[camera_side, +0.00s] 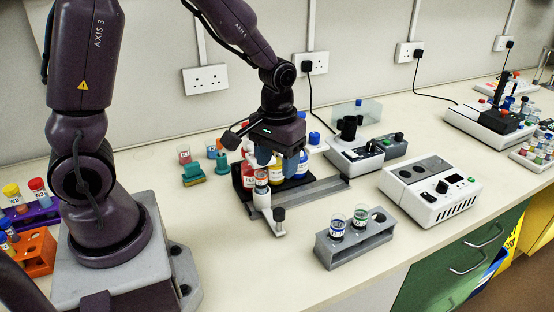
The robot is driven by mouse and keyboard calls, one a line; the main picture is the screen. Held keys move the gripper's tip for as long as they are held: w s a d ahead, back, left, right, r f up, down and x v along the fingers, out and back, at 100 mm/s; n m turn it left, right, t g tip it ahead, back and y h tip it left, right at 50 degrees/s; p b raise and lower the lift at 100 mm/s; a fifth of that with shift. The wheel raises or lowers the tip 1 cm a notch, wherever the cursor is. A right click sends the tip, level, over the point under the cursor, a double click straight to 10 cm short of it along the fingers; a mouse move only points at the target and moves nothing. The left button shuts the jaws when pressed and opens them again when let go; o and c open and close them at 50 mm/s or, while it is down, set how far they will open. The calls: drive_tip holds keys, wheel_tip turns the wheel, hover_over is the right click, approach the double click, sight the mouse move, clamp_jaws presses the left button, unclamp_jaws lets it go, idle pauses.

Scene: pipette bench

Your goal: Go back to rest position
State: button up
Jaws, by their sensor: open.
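My gripper (270,158) points down with its two blue-grey fingers apart. It is at the black rack (240,182) that holds bottles with red, yellow and blue labels. A bottle with a red label (247,176) and one with a blue label (302,166) show on either side of the fingers. A small vial (261,178) stands in a white holder (262,199) just in front of the fingers. I cannot tell whether the fingers touch any bottle or the vial.
A grey rack (330,255) with blue-labelled and green-labelled vials stands at front centre. White bench devices (430,190) stand to the right. A purple rack (38,216) and an orange rack (38,258) with tubes are at left. Bare bench lies at front (240,270).

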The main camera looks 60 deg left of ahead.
drive_tip(key=s+d+r+m+t, duration=0.2)
drive_tip(key=s+r, duration=0.3)
drive_tip(key=r, duration=0.3)
drive_tip(key=s+d+r+m+t, duration=0.2)
drive_tip(key=s+r+m+t, duration=0.1)
drive_tip(key=s+r, duration=0.3)
wheel_tip(320, 180, up, 2)
drive_tip(key=shift+s+r+t, duration=0.2)
drive_tip(key=shift+r+t, duration=0.05)
drive_tip(key=shift+t, duration=0.05)
